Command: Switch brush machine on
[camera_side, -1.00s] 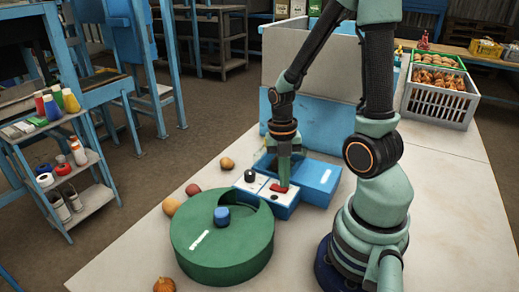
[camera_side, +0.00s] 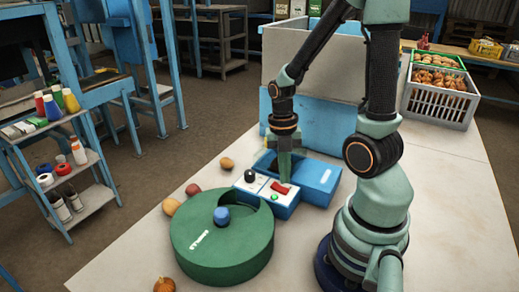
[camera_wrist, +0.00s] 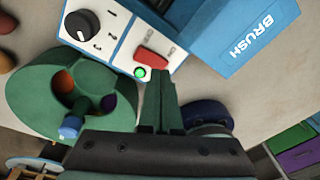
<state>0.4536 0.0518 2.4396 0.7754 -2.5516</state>
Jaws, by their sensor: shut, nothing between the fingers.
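The blue brush machine (camera_side: 318,178) stands on the table with a white control panel carrying a black dial (camera_wrist: 82,25) and a red rocker switch (camera_wrist: 152,57). Its side marked BRUSH (camera_wrist: 250,38) shows in the wrist view. A small indicator (camera_wrist: 140,73) beside the switch glows green, and it also shows lit in the side view (camera_side: 274,197). My gripper (camera_side: 284,181) is shut and empty, pointing down with its tips right by the red switch. I cannot tell whether they touch it. In the wrist view the fingers (camera_wrist: 161,88) are together.
A round green drum (camera_side: 225,258) with a blue knob (camera_side: 221,215) sits in front of the panel. Loose round produce (camera_side: 227,163) lies around it. A grey crate (camera_side: 440,102) stands at the back right. The right of the table is clear.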

